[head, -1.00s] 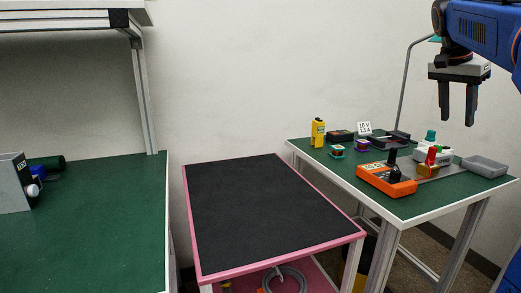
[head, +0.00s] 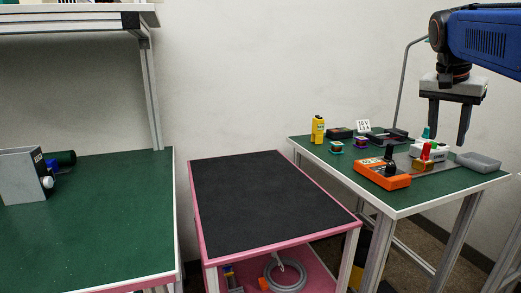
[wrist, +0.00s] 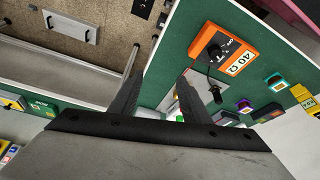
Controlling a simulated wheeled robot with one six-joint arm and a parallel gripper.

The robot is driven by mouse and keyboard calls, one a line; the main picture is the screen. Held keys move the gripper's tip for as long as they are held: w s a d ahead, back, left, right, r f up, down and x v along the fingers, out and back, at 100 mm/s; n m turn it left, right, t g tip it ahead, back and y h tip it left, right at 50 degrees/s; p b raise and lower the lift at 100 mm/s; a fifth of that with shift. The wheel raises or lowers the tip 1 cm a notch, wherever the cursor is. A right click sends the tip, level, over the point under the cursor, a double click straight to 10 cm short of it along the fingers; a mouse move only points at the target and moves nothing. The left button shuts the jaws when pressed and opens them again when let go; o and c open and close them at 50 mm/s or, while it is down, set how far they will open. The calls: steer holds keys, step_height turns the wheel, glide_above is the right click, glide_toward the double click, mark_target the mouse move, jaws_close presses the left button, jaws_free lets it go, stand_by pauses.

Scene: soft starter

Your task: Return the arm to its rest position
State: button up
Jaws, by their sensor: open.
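My gripper (head: 448,122) hangs from my blue arm at the upper right of the head view, above the right-hand green table (head: 420,203). Its two dark fingers point down, are spread apart and hold nothing. In the wrist view the open fingers (wrist: 155,92) reach over the table edge, with the orange box (wrist: 222,50) marked "40 Ω" beyond them. In the head view the same orange box sits on the table, below and left of the fingers.
The right-hand table also holds a yellow device (head: 318,129), a grey tray (head: 479,162), a white block with coloured knobs (head: 430,149) and small coils. A pink cart with a bare black top (head: 265,200) stands mid-view. The left green bench (head: 85,235) carries a grey box (head: 20,178).

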steer(key=s+a+f+n+y, duration=0.1)
steer(key=s+a+f+n, duration=0.2)
steer(key=s+a+f, duration=0.3)
steer(key=s+a+f+n+t+y, duration=0.1)
steer(key=s+a+f+n, duration=0.3)
steer(key=s+f, duration=0.5)
steer(key=s+a+f+n+t+y, duration=0.1)
steer(key=s+a+f+n, duration=0.3)
steer(key=s+a+f, duration=0.4)
step_height(320, 180, down, 7)
steer(key=shift+s+a+f+y, duration=0.15)
steer(key=shift+a+y, duration=0.15)
steer(key=shift+a, duration=0.1)
steer(key=shift+o, duration=0.6)
